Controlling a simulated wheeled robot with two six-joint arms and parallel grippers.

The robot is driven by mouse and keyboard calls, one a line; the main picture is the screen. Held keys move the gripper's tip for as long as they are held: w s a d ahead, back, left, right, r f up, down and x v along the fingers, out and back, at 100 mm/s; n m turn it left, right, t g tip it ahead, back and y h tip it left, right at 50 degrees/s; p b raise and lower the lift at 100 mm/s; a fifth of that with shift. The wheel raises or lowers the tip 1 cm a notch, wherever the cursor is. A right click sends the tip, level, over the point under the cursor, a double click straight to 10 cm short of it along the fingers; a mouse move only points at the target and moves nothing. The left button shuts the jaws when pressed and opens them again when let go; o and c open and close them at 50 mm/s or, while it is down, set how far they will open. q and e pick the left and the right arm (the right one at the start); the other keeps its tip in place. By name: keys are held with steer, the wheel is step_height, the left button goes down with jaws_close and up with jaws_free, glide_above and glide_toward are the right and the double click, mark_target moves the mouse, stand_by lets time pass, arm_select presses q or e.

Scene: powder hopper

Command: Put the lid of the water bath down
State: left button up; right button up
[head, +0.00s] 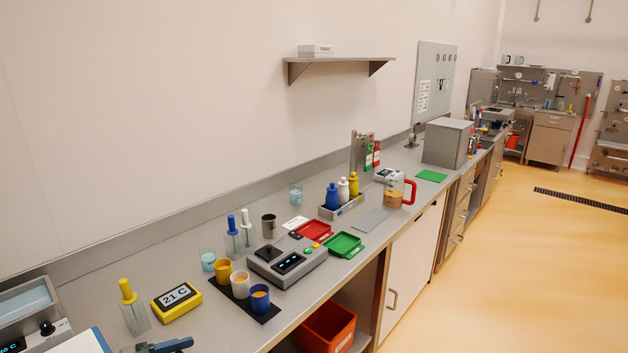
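The water bath (41,327) stands at the bottom left corner of the head view, cut off by the picture's left edge. It has a grey body, a dark knob and a dark display with lit digits at its front. A pale blue, glassy area shows inside its grey rim. I cannot tell whether this is water or a see-through lid, and I make out no separate raised lid. Neither of my grippers can be made out in the view.
A yellow thermometer (177,298) reading 21 C and a yellow-capped bottle (129,306) stand to the right of the bath. A blue and grey tool (160,347) and a white, blue-edged thing (84,344) lie at the front edge. Cups and a scale (287,262) stand farther along.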

arm_select(q)
steer(key=d, duration=0.3)
steer(key=shift+d+r, duration=0.25)
step_height(320, 180, down, 6)
steer(key=b, duration=0.5)
steer(key=shift+b, duration=0.3)
steer(key=shift+w+d+f+n+t+y, duration=0.15)
steer(key=shift+w+d+n+t+y, duration=0.2)
steer(key=shift+w+n+t+y, duration=0.15)
steer(key=shift+w+a+r+n+t+y, duration=0.15)
steer(key=shift+w+n+t+y, duration=0.65)
steer(key=shift+n+y, duration=1.05)
steer(key=shift+w+a+r+n+t+y, duration=0.1)
steer(key=shift+w+n+t+y, duration=0.35)
steer(key=shift+n+t+y, duration=1.3)
steer(key=shift+w+a+r+n+t+y, duration=0.15)
steer(key=shift+w+n+t+y, duration=0.35)
steer(key=shift+n+y, duration=1.4)
steer(key=shift+w+m+y, duration=0.15)
steer(key=shift+m+y, duration=0.35)
